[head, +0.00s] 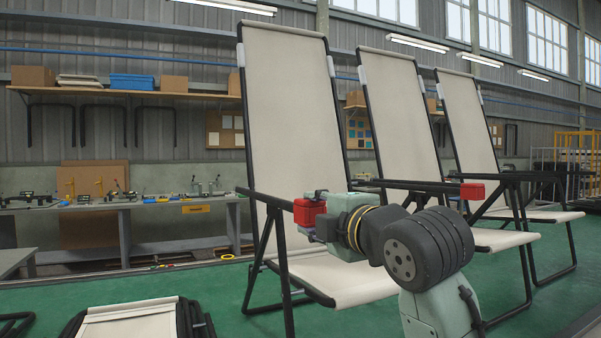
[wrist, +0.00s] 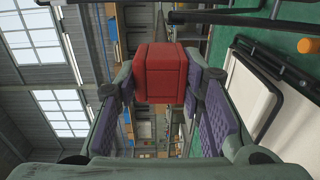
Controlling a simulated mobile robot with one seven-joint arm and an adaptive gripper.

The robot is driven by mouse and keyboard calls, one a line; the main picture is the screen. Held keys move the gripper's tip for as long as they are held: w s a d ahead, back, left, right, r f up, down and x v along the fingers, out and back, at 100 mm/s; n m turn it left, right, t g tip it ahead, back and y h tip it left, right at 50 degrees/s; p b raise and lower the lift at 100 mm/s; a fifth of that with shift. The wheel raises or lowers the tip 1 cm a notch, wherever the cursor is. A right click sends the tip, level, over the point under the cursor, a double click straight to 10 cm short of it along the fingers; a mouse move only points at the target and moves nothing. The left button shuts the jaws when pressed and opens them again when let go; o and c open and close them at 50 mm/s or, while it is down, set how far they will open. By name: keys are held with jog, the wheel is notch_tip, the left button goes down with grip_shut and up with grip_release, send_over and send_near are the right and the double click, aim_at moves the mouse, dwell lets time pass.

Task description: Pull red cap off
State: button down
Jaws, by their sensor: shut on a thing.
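A red cap (head: 308,212) is by the front end of the near lounger's left black armrest (head: 262,197) in the head view. My gripper (head: 317,214) is shut on this cap from the right. In the wrist view the red cap (wrist: 161,72) sits between the two purple-padded fingers (wrist: 161,98). The cap hides what lies behind it, so I cannot tell whether it still sits on the armrest end.
The near cream lounger (head: 292,95) stands unfolded on the green floor, with two more loungers (head: 399,105) (head: 470,115) to its right. A folded lounger (head: 130,325) lies at lower left. A workbench (head: 120,207) with tools runs along the back wall.

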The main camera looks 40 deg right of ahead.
aim_at(316, 213)
jog(key=shift+v, duration=2.45)
notch_tip(316, 213, up, 6)
jog(key=shift+p, duration=0.45)
jog(key=shift+d+f, duration=0.1)
